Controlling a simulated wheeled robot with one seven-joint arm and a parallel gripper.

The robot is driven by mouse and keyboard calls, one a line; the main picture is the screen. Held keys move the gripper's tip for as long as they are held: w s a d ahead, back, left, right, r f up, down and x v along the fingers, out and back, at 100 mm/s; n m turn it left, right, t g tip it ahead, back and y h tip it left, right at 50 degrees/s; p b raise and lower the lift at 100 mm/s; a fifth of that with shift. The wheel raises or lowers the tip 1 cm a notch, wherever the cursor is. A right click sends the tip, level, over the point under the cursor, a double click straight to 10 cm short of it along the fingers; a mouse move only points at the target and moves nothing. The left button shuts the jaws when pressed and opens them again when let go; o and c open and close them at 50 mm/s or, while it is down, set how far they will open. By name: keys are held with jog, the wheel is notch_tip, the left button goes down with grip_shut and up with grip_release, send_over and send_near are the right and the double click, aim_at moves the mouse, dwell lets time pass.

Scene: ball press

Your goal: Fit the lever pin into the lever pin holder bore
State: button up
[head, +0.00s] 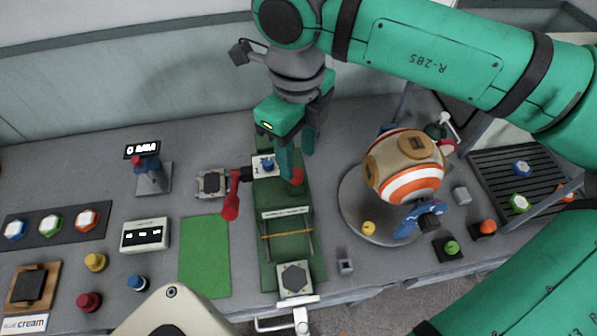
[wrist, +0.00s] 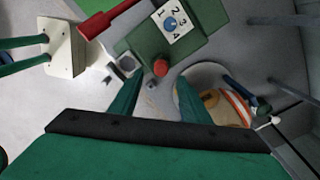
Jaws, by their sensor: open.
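My gripper (head: 297,165) is open above the green press (head: 290,256), pointing down, with nothing seen between its fingers. A small red knob (head: 297,177), perhaps the lever pin's head, stands on the press close to the fingertips. In the wrist view the red knob (wrist: 160,68) lies just beyond the open gripper (wrist: 160,98), centred between the fingers. A red lever handle (head: 231,197) sticks out at the press's left side on a black joint. I cannot tell which part is the lever pin holder; no bore can be made out.
A white numbered dial (head: 265,165) with a blue knob is beside the gripper. A striped orange and white ball (head: 411,184) stands on a round plate close to the right. Left of the press lies a flat green mat (head: 204,257). Small coloured knobs stand around the bench.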

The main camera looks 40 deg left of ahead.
aim_at(296, 172)
jog(key=f, duration=0.4)
jog(key=shift+a, duration=0.2)
jog(key=shift+f, duration=0.65)
grip_shut()
